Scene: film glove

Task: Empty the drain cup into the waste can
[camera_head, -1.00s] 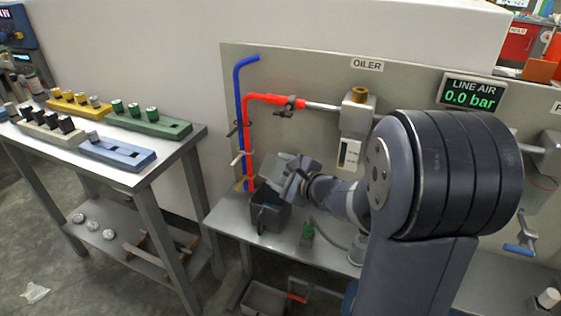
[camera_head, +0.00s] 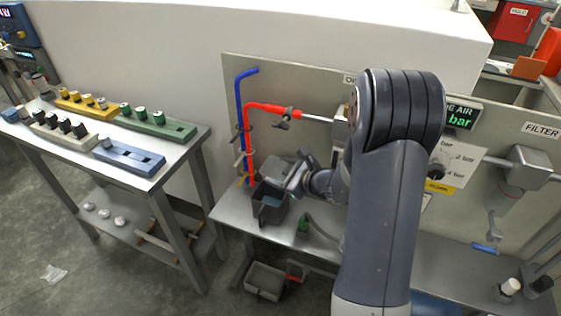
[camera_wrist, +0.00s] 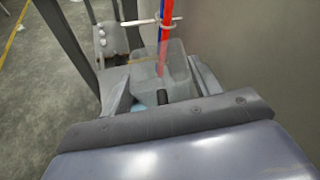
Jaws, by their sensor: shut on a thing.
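The drain cup (camera_head: 280,166) is a grey, translucent box-like cup, held tilted over the waste can. My gripper (camera_head: 297,178) is shut on it from the right. In the wrist view the clear cup (camera_wrist: 178,62) is just beyond the gripper's wide jaws, with the red and blue pipes behind it. The waste can (camera_head: 270,212) is a dark grey open bin on the left end of the metal bench. Something bluish shows inside it. I cannot tell whether the cup still holds liquid.
A blue pipe (camera_head: 239,110) and a red pipe (camera_head: 250,140) run down the panel close behind the cup. A green fitting (camera_head: 303,224) with a hose is right of the can. A side table (camera_head: 185,150) with coloured racks is left, across a gap.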

